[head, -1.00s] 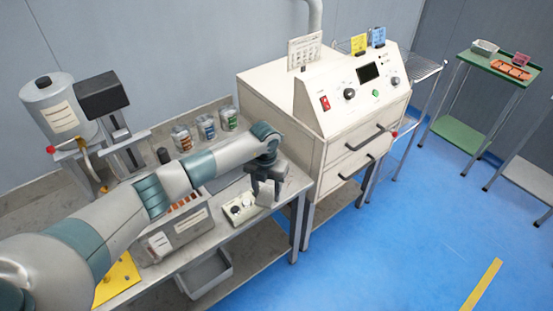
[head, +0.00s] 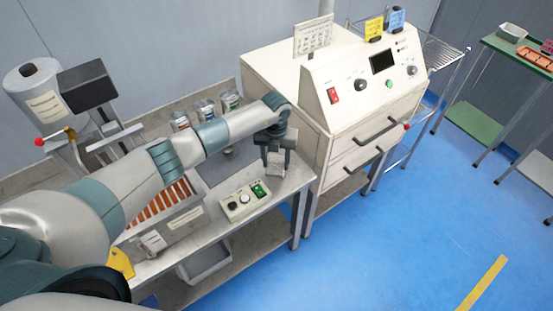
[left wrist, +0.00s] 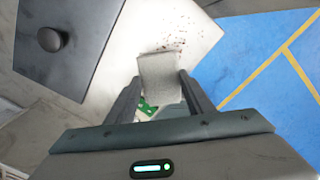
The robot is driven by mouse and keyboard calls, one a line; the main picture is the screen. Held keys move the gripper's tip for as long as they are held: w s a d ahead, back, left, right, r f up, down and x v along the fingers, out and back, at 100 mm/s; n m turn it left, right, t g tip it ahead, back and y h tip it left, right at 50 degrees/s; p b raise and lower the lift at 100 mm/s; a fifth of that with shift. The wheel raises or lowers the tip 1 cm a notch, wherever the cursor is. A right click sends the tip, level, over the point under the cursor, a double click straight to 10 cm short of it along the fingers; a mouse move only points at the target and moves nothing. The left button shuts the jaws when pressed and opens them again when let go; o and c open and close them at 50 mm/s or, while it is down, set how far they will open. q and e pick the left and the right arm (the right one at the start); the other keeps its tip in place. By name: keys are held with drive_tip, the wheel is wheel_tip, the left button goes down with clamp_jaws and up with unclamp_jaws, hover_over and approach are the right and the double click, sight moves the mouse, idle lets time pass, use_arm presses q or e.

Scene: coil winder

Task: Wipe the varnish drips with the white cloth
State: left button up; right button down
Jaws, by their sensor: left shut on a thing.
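My left gripper (head: 277,172) is shut on the white cloth, above the right end of the workbench (head: 292,183). In the left wrist view the cloth (left wrist: 158,72) looks pale grey and sticks out between the two fingers (left wrist: 160,95). Small dark red-brown varnish drips (left wrist: 176,44) lie on the light bench top just beyond the cloth's far edge. The cloth may hide some of them. I cannot tell whether it touches the bench. The drips cannot be made out in the head view. My right gripper is not in view.
A control box (head: 243,202) with a green switch sits on the bench before the gripper. A dark plate with a knob (left wrist: 50,39) lies beside it. The cream oven cabinet (head: 345,115) stands close on the right. Several cans (head: 205,110) stand behind my arm.

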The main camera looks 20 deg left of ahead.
use_arm(q)
drive_tip(key=shift+w+f+b, duration=0.2)
drive_tip(key=shift+f+b, duration=0.2)
drive_tip(key=shift+f, duration=0.25)
drive_tip(key=shift+s+f+b, duration=0.1)
drive_tip(key=shift+f+b, duration=1.6)
drive_tip(key=shift+f, duration=0.75)
drive_tip(key=shift+f+b, duration=0.85)
drive_tip(key=shift+f, duration=0.15)
drive_tip(key=shift+w+d+b, duration=0.7)
drive_tip(key=shift+w+b, duration=0.3)
drive_tip(key=shift+b, duration=0.2)
drive_tip(key=shift+w+d+b, duration=0.35)
drive_tip(key=shift+b, duration=0.05)
drive_tip(key=shift+w+r, duration=0.1)
